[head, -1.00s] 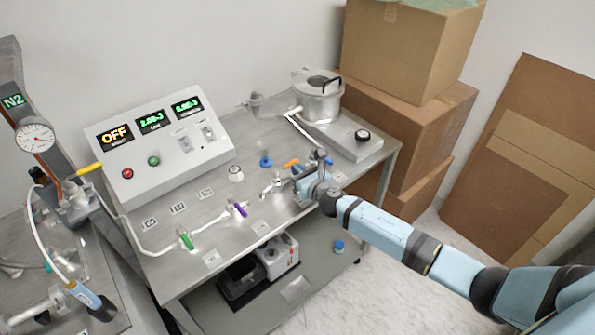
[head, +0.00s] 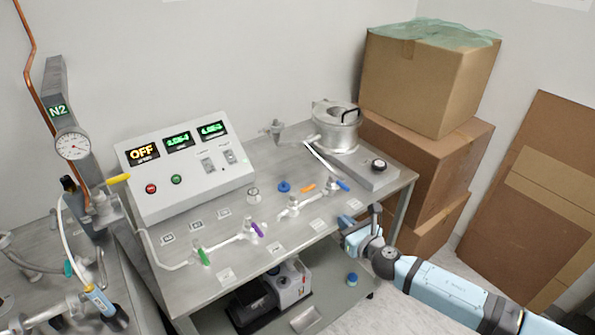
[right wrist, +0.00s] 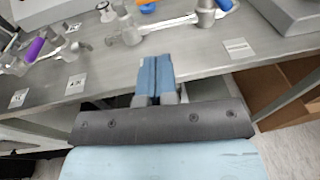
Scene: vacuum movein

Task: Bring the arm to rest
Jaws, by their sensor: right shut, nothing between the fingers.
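My right arm (head: 440,284) comes in from the lower right in the head view. Its gripper (head: 346,222) is at the front right edge of the steel table (head: 200,282), apart from the valves. In the right wrist view the gripper's two blue fingers (right wrist: 155,72) are pressed together with nothing between them, in front of the tabletop edge. My left gripper is not in view.
The table carries a control box (head: 190,175), a metal pipe with green, purple, orange and blue valve handles (head: 257,229), and a round chamber (head: 336,128). A pump (head: 289,284) stands on the shelf below. Cardboard boxes (head: 425,147) are stacked right.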

